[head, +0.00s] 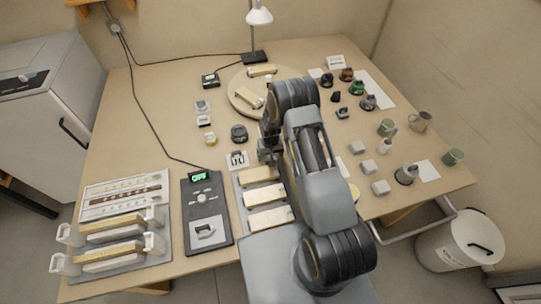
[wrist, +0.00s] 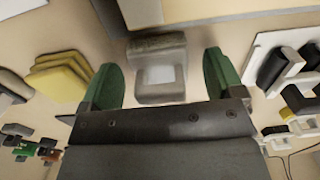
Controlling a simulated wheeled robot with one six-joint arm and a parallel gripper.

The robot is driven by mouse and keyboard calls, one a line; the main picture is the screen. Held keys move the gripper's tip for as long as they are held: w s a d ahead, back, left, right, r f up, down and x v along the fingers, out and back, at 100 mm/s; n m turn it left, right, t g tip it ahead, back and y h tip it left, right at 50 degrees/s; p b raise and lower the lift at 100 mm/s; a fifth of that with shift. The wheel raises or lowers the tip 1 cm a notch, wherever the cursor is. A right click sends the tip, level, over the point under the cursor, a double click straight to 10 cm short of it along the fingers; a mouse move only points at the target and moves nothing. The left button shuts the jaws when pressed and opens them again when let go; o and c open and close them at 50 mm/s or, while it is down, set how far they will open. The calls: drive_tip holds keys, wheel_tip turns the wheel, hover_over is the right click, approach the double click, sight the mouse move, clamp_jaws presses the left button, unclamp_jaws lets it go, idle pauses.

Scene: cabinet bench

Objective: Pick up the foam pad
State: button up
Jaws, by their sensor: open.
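My gripper (wrist: 162,80) is open, with one green finger on each side in the wrist view. A pale grey block (wrist: 160,88) with a darker, speckled far edge lies in the gap between the fingers, apparently not touching either. It may be the foam pad, but I cannot tell for certain. In the head view my gripper (head: 268,150) is low over the middle of the bench, largely hidden by my arm. The block between the fingers is hidden there.
A yellow layered stack (wrist: 58,74) lies left of the fingers in the wrist view. A white plate with black parts (wrist: 290,62) is on the right. In the head view, a tray of bars (head: 242,204), a dark control box (head: 207,220) and a round board (head: 238,100) surround my arm.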

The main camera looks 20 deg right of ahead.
drive_tip(key=shift+f, duration=0.25)
drive_tip(key=shift+c, duration=0.2)
drive_tip(key=c, duration=1)
drive_tip(key=shift+o, duration=0.2)
drive_tip(key=shift+r, duration=0.1)
drive_tip(key=shift+r+b, duration=0.35)
drive_tip(key=shift+r, duration=0.1)
drive_tip(key=s+a+r+b, duration=0.4)
drive_tip(key=s+a+r, duration=0.4)
drive_tip(key=a+r, duration=0.3)
drive_tip(key=shift+s+r, duration=0.3)
drive_tip(key=shift+r, duration=0.15)
